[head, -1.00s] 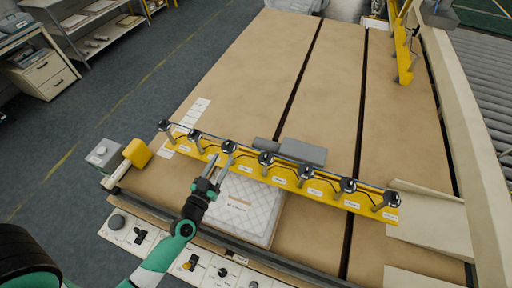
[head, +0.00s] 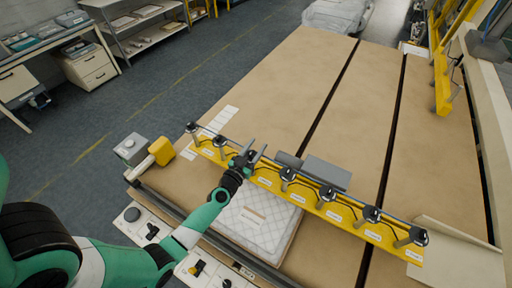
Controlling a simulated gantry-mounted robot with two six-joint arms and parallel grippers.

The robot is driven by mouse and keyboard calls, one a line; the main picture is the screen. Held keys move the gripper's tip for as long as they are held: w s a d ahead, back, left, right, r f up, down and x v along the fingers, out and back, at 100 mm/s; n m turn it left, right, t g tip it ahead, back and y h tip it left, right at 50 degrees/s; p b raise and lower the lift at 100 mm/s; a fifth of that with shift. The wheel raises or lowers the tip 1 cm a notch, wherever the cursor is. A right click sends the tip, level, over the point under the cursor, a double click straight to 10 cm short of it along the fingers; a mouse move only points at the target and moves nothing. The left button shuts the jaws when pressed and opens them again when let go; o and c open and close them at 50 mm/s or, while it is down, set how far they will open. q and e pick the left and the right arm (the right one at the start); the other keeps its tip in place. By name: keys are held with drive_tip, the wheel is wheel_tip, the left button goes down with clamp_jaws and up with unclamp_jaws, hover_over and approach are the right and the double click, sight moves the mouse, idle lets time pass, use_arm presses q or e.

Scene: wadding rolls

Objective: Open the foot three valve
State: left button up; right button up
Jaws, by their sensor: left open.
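A yellow bar (head: 267,181) carries a row of several valves with dark round tops and small white labels too small to read. The first valve (head: 192,128) and second valve (head: 220,142) from the left are visible. My left gripper (head: 257,151) is open at the third position and covers most of that valve. I cannot tell whether it touches the valve or whether a finger is on each side. The fourth valve (head: 288,173) stands just to the right of the gripper. My right gripper is not in view.
A quilted white pad (head: 259,220) lies in front of the bar. Grey blocks (head: 326,172) sit behind it. A yellow-headed part (head: 162,151) and grey box (head: 131,149) are at left. A control panel (head: 196,268) runs along the front.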

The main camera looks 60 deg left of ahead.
use_arm(q)
clamp_jaws()
drive_tip(key=shift+r, duration=0.1)
idle(0.3)
